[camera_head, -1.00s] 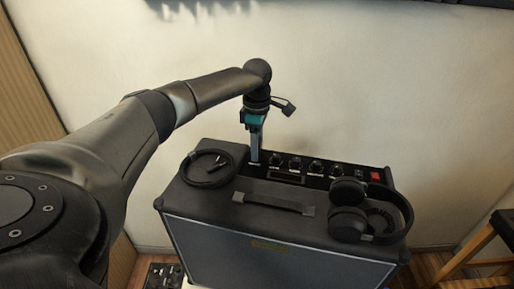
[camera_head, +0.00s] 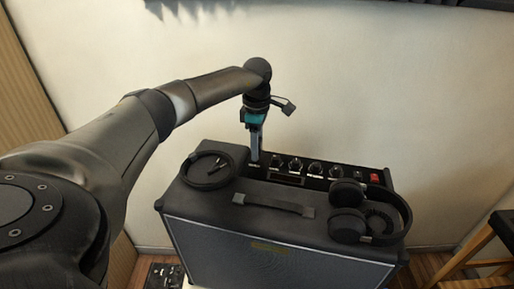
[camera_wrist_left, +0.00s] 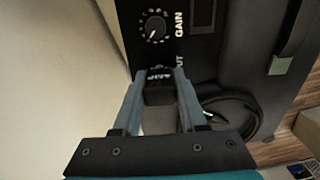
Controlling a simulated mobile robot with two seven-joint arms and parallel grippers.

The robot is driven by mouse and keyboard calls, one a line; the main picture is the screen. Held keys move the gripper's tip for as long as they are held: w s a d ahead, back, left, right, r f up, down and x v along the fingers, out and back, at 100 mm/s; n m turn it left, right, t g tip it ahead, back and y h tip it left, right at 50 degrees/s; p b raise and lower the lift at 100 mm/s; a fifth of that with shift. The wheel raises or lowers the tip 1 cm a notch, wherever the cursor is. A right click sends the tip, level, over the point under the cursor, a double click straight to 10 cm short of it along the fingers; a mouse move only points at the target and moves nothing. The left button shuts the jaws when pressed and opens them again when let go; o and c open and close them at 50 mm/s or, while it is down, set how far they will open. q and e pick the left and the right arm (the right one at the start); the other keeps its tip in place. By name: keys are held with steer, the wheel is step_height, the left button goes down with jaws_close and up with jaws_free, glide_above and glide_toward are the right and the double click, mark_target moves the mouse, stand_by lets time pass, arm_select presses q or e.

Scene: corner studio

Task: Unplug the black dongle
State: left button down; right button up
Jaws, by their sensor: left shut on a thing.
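The black dongle (camera_wrist_left: 159,92) is a small dark block between my left gripper's fingertips in the left wrist view. It sits at the amplifier's control panel, beside the partly hidden lettering of the input. My left gripper (camera_head: 255,158) points down at the left end of the panel in the head view; its fingertips (camera_wrist_left: 160,80) are shut on the dongle. I cannot tell whether the dongle is still seated in its socket. The black amplifier (camera_head: 200,210) stands against the wall. My right gripper is in neither view.
A coiled black cable (camera_head: 207,171) lies on the amplifier's top left, and headphones (camera_head: 370,213) lie at its right. A carry handle (camera_head: 273,204) is between them. Knobs (camera_head: 296,165) and a red switch (camera_head: 374,177) line the panel. The pale wall (camera_head: 400,80) is close behind.

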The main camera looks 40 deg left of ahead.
arm_select(q)
steer(key=shift+r+p, duration=2.1)
steer(key=shift+r, duration=0.55)
